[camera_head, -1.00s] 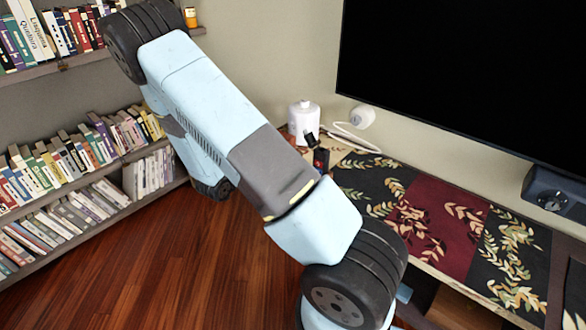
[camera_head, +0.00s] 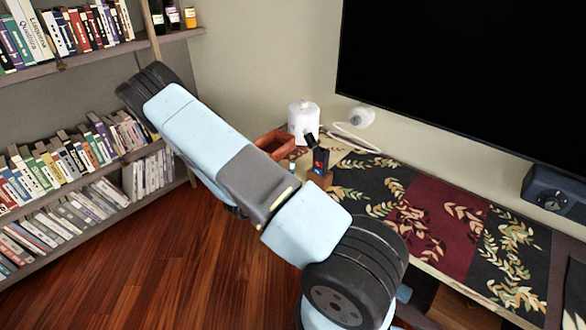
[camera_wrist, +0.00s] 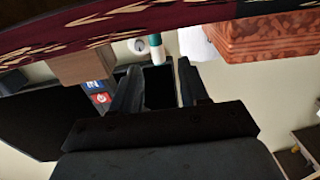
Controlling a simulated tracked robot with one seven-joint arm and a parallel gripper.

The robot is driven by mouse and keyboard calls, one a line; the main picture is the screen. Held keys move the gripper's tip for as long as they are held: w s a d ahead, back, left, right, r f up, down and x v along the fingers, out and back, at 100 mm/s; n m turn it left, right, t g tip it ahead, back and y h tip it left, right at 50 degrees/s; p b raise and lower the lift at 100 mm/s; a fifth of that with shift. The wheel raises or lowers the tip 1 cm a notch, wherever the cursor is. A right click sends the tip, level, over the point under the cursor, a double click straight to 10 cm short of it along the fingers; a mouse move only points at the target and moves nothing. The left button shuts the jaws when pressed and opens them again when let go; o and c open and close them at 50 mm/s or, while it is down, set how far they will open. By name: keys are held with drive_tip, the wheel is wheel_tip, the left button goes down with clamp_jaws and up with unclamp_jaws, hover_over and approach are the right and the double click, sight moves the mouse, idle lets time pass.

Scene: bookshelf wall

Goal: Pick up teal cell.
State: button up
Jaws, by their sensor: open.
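The teal cell (camera_wrist: 154,41) is a small upright cylinder, teal with a white part, on the table. In the wrist view, which looks upside down, it shows ahead of my gripper, between the lines of the two fingers. My gripper (camera_wrist: 158,67) is open and nothing is between its fingers. The gap left between the cell and the fingertips is hard to judge. In the head view a small teal-and-white bit (camera_head: 292,167) shows just past my arm, and my gripper is hidden behind the arm.
Close to the cell are a reddish-brown box (camera_head: 271,144), a white canister (camera_head: 303,117), a wooden block (camera_head: 321,180) and a black object with red and blue marks (camera_head: 320,158). A patterned runner (camera_head: 432,226) covers the table. A bookshelf (camera_head: 60,160) stands left, a screen (camera_head: 470,75) right.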

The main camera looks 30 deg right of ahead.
sight(292, 164)
drive_tip(key=shift+x, duration=3.4)
drive_tip(key=shift+r, duration=0.1)
drive_tip(key=shift+c, duration=0.2)
clamp_jaws()
